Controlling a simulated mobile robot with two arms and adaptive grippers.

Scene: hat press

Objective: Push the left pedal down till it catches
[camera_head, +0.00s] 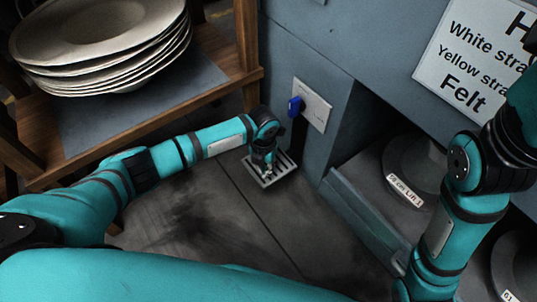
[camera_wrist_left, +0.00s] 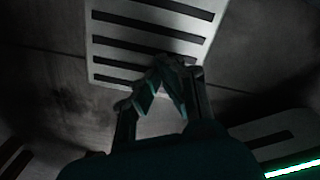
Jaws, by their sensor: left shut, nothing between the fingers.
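The left pedal (camera_head: 286,166) is a pale slotted metal plate low at the foot of the blue-grey cabinet. It also shows in the left wrist view (camera_wrist_left: 110,33), with dark slots across it. My left gripper (camera_head: 268,173) is over the pedal, pointing down, and hides part of it. In the left wrist view its fingertips (camera_wrist_left: 166,66) meet, with nothing between them, at the pedal's near edge. Whether they touch the plate I cannot tell. My right arm comes in at the right; its gripper is out of view.
A white plate with a blue switch (camera_head: 295,106) is on the cabinet just above the pedal. A wooden shelf (camera_head: 247,50) with stacked hat brims (camera_head: 95,70) stands left. Dark round blocks (camera_head: 410,165) sit in the cabinet's opening at right. The dark floor (camera_head: 215,225) before the pedal is clear.

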